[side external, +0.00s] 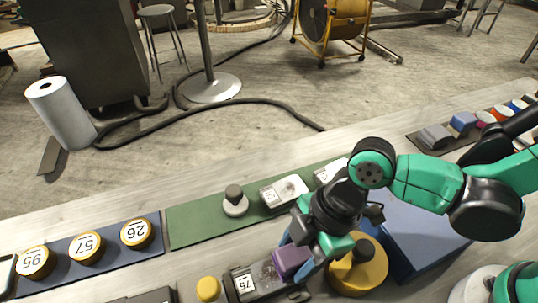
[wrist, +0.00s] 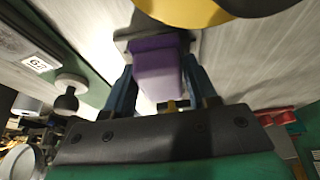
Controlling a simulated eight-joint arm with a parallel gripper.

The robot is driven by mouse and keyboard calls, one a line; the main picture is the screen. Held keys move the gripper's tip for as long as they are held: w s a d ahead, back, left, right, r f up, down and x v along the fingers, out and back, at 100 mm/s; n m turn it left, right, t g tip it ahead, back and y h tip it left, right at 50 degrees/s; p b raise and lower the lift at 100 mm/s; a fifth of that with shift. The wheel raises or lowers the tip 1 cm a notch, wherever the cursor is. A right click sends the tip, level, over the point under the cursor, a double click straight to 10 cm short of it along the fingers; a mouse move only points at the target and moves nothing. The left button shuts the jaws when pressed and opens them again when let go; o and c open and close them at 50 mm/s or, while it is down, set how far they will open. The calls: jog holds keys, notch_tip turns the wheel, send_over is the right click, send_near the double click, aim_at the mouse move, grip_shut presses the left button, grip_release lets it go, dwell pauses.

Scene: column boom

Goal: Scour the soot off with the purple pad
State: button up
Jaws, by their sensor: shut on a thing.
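The purple pad (side external: 291,262) is held between the blue fingers of my gripper (side external: 297,252), which is shut on it. In the wrist view the pad (wrist: 158,62) sits between the two fingers (wrist: 160,90), with a dark plate at its far end. A grey block labelled 75 (side external: 243,284) lies at the bottom middle of the side view. Dark soot-like smudges (side external: 265,272) show on its top, just left of the pad. The pad overlaps the block's right part in this view; I cannot tell whether it touches. My gripper hides part of the block.
A yellow round piece (side external: 372,275) stands close right of my gripper, near a blue box (side external: 420,240). A yellow knob (side external: 208,289) is left of the block. Behind lies a green mat (side external: 190,222) with labelled pieces; a blue mat (side external: 60,285) with numbered discs is left.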

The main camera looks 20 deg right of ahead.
aim_at(245, 283)
jog(key=shift+a, duration=0.45)
jog(key=shift+c, duration=0.5)
jog(key=shift+a+f, duration=0.2)
jog(key=shift+a, duration=2.5)
jog(key=shift+d, duration=3.05)
notch_tip(245, 283, up, 2)
jog(key=shift+d+r, duration=0.15)
jog(key=shift+r, duration=2.95)
